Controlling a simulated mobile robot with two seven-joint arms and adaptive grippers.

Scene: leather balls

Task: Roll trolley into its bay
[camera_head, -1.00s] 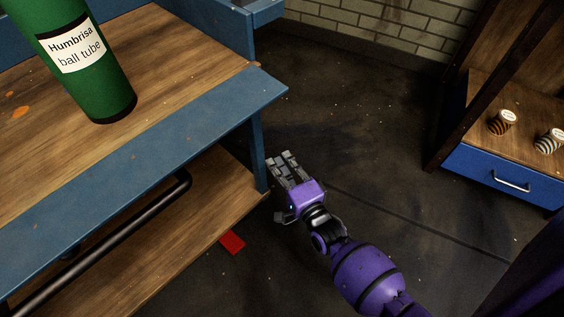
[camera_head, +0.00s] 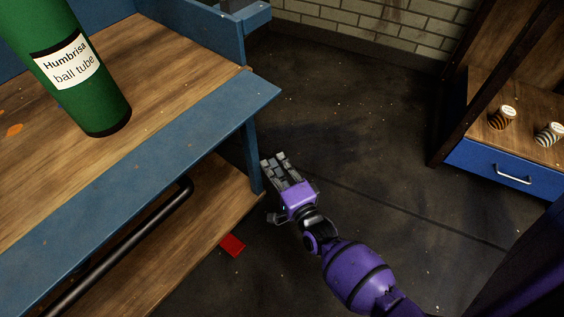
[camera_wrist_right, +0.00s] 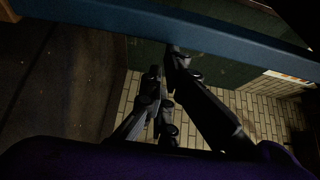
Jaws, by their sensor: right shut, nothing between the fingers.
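A blue-framed wooden unit with two shelves, which looks like the trolley (camera_head: 205,130), fills the left of the head view. A black bar handle (camera_head: 120,242) runs along its side below the top. My right gripper (camera_head: 272,163) is shut and empty, beside the unit's near right corner post. In the wrist view its fingers (camera_wrist_right: 165,68) lie close under a blue beam (camera_wrist_right: 110,14); I cannot tell whether they touch it. No marked bay is clearly recognisable. My left gripper is not in view.
A green ball tube (camera_head: 97,105) stands on the top shelf. A red patch (camera_head: 232,245) lies by the lower shelf. Dark floor (camera_head: 350,130) is clear between the unit and a blue-drawer cabinet (camera_head: 490,170) holding two striped jars. A brick wall (camera_head: 370,25) stands behind.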

